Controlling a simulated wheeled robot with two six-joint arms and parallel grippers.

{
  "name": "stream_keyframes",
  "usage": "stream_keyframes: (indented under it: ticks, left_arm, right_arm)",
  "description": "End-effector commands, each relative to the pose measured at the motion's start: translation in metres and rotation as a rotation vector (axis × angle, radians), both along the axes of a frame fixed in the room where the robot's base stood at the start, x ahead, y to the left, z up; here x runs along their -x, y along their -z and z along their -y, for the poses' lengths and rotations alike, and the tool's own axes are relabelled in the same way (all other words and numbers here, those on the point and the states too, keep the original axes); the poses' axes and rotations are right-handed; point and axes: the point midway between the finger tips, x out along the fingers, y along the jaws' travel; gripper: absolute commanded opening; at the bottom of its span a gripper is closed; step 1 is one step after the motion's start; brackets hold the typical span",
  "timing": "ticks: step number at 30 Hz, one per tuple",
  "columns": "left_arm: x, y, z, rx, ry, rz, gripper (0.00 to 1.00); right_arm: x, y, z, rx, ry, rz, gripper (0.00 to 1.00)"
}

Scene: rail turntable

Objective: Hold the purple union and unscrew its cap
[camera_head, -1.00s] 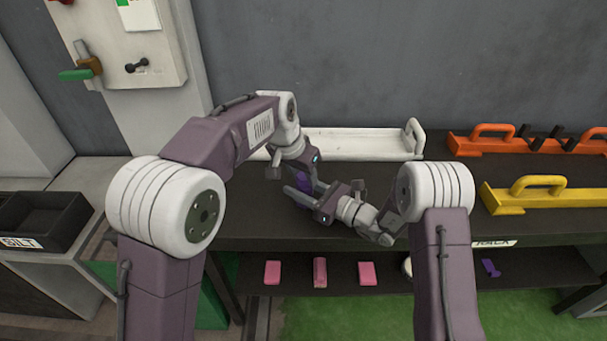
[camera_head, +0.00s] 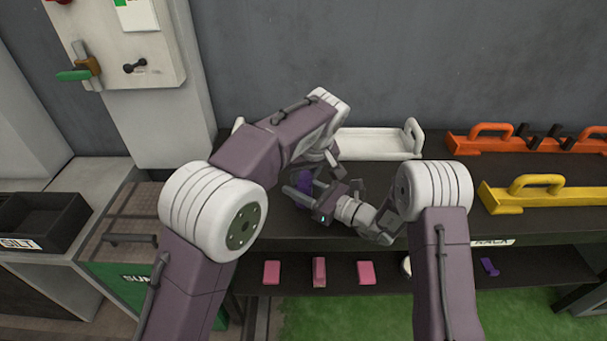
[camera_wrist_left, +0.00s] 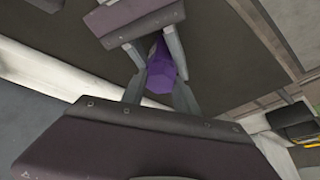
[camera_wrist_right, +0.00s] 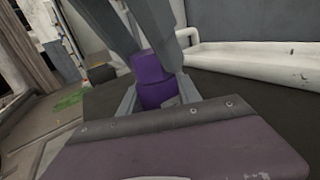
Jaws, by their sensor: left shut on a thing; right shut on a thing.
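The purple union (camera_head: 304,186) is held above the dark bench between my two grippers. In the right wrist view it has an upper part, seemingly the cap (camera_wrist_right: 150,66), and a lower body (camera_wrist_right: 157,95). My right gripper (camera_head: 298,194) is shut on the lower body from the side. My left gripper (camera_wrist_left: 159,88) is shut on the upper part from above, its fingers reaching down in the right wrist view. The left fingers are mostly hidden by my own arm in the head view. I cannot tell whether the thread is loose.
A white tray (camera_head: 375,144) lies behind the grippers on the bench. Orange (camera_head: 485,144) and yellow (camera_head: 545,194) handled holders stand to the right. Pink blocks (camera_head: 319,270) and a small purple piece (camera_head: 489,266) lie on the lower shelf. A dark bin (camera_head: 42,222) stands left.

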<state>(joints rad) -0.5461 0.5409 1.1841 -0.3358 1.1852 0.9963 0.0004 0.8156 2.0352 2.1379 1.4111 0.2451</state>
Motion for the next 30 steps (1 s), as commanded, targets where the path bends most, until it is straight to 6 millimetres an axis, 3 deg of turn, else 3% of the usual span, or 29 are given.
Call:
stream_keyframes:
  ticks: [3,11,21,30]
  left_arm:
    - [0.0001,0.0006,0.0010,0.001,-0.094,-0.002,0.00]
    - [0.0001,0.0006,0.0010,0.002,-0.112,-0.002,0.00]
    - [-0.0025,0.0016,0.0035,0.003,-0.577,-0.001,0.00]
    - [-0.0011,0.0012,0.0028,0.002,-0.625,-0.002,0.00]
  right_arm:
    - [-0.0001,-0.0006,-0.0002,0.000,0.000,0.001,0.00]
    - [-0.0001,-0.0005,-0.0002,0.000,0.000,0.001,0.00]
    - [-0.0003,-0.0008,-0.0001,-0.001,0.000,0.002,0.00]
    - [-0.0002,-0.0008,-0.0001,-0.001,0.000,0.002,0.00]
